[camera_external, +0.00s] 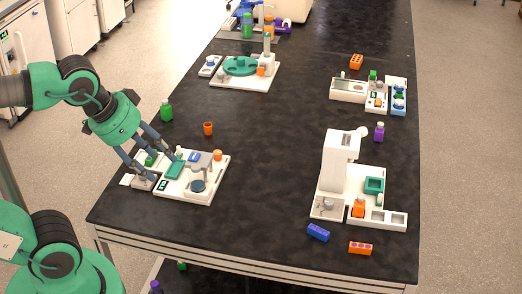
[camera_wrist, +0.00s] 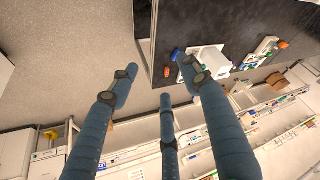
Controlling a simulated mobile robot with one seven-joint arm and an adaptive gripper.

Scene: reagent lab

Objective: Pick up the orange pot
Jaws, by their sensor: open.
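A small orange pot (camera_external: 208,128) stands upright on the black bench in the external view, just behind a white tray station (camera_external: 190,190). My gripper (camera_external: 155,168) is over the left part of that station, to the left of and nearer the camera than the pot. Its three blue-grey fingers are spread open and hold nothing. In the wrist view my gripper (camera_wrist: 160,78) shows the open fingers with nothing between them. I cannot pick out the pot in that view.
A green bottle (camera_external: 167,111) stands left of the pot. A tall white device (camera_external: 340,165) stands right, with an orange block (camera_external: 360,248) and a blue block (camera_external: 318,232) in front. A station with a green disc (camera_external: 240,66) is farther back. The bench middle is clear.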

